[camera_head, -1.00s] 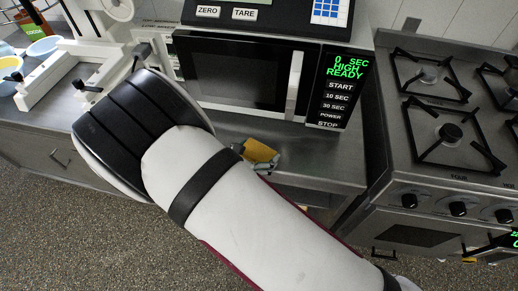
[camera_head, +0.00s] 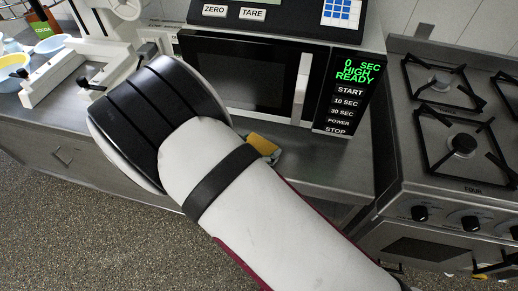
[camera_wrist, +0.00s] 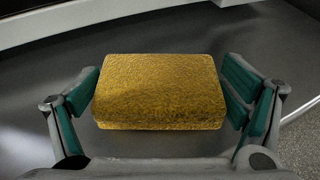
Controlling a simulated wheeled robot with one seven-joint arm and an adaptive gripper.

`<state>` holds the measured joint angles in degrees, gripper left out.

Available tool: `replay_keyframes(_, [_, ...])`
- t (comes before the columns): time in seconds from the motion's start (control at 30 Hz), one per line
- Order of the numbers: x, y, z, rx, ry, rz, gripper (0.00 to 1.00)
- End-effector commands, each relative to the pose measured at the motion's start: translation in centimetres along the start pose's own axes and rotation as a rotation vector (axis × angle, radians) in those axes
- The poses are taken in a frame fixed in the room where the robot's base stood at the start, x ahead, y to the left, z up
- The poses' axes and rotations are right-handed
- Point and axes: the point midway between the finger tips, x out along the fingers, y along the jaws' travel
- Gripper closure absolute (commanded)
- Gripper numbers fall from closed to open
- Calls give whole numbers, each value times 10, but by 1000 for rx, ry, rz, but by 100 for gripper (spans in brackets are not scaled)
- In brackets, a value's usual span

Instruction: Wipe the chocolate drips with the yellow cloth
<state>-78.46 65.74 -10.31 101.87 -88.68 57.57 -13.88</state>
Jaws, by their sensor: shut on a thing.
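The yellow cloth (camera_wrist: 160,91) looks like a thick, block-shaped pad with a rough surface. My gripper (camera_wrist: 160,98) is shut on it, with the green-padded fingers at its left and right sides. In the head view the cloth (camera_head: 263,145) shows just past my arm, at the counter in front of the microwave. My gripper is mostly hidden behind my arm there. I cannot tell whether the cloth touches the counter. No chocolate drips can be made out in either view.
The microwave (camera_head: 240,75), with a scale (camera_head: 275,14) on top, stands behind the cloth. A stove (camera_head: 455,140) is at the right. A white stand (camera_head: 60,75) and bowls (camera_head: 15,62) are at the left. Bare steel counter (camera_head: 330,165) lies right of the cloth.

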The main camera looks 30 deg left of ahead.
Motion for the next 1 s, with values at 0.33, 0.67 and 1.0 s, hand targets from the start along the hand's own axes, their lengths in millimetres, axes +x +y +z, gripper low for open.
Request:
replay_keyframes(0.33, [22, 9, 5, 1, 1, -1, 41])
replay_keyframes(0.67, [37, 16, 11, 2, 2, -1, 41])
replay_keyframes(1.0, [46, 20, 17, 0, 3, 0, 41])
